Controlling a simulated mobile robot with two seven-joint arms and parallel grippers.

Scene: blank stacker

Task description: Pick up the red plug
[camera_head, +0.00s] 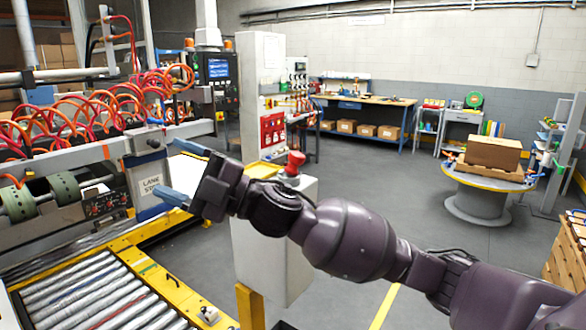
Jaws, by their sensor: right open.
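A red plug-like piece (292,166) stands upright on top of the white box-shaped pedestal (262,240), just right of the picture's middle-left. My right gripper (178,169) reaches in from the right, with its purple arm passing in front of the pedestal. Its two blue fingers are spread apart, with nothing seen between them. They point left, toward the machine, and lie left of the red piece in the picture. The gripper is apart from the red piece. My left gripper is not in view.
A machine with a roller conveyor (95,290) and yellow frame fills the left side. A yellow tray (263,169) lies beside the red piece. A round table (490,176) with a carton stands at the right. A workbench (365,103) stands at the back. Grey floor between is clear.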

